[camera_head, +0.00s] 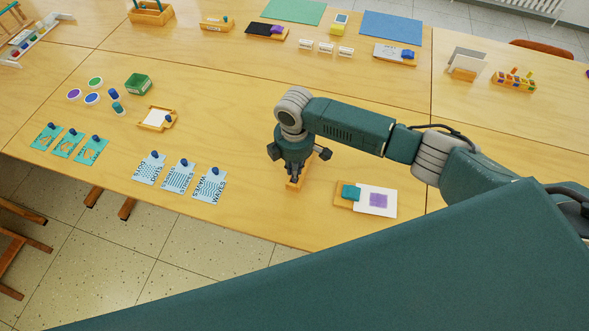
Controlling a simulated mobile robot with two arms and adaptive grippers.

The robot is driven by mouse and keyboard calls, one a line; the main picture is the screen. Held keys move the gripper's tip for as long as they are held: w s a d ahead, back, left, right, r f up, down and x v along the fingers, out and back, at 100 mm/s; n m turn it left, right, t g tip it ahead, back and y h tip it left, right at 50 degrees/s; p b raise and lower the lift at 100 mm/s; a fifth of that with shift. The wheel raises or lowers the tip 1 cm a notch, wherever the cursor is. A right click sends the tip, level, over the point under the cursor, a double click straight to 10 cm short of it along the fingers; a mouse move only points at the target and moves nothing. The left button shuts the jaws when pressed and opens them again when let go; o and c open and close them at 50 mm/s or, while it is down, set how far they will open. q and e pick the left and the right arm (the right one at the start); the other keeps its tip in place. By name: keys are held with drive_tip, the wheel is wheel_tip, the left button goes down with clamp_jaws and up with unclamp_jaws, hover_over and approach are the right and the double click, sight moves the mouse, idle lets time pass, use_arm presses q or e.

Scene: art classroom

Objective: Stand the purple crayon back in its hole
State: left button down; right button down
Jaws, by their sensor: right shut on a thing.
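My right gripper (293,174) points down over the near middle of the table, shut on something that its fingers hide. A small wooden piece (303,178) shows just under and behind the fingers; I cannot tell whether they touch it. A wooden block (511,86) with several small coloured pieces standing in it, perhaps crayons, is at the far right, well away from the gripper. A small purple thing (587,73) is cut off by the right edge of the view; I cannot tell whether it is the crayon. My left gripper is not in view.
A wooden tray (344,198) with a teal block and a white card (388,208) lies right of the gripper. Several printed cards (210,188) with blue-knobbed stamps lie to its left. Bare tabletop lies behind the gripper.

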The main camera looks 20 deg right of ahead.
drive_tip(key=shift+f, duration=0.65)
idle(0.9)
drive_tip(key=c, duration=1.7)
unclamp_jaws()
drive_tip(key=shift+o, duration=1.2)
drive_tip(key=shift+r, duration=0.1)
wheel_tip(320, 180, up, 6)
drive_tip(key=p, duration=0.6)
drive_tip(key=shift+p, duration=0.3)
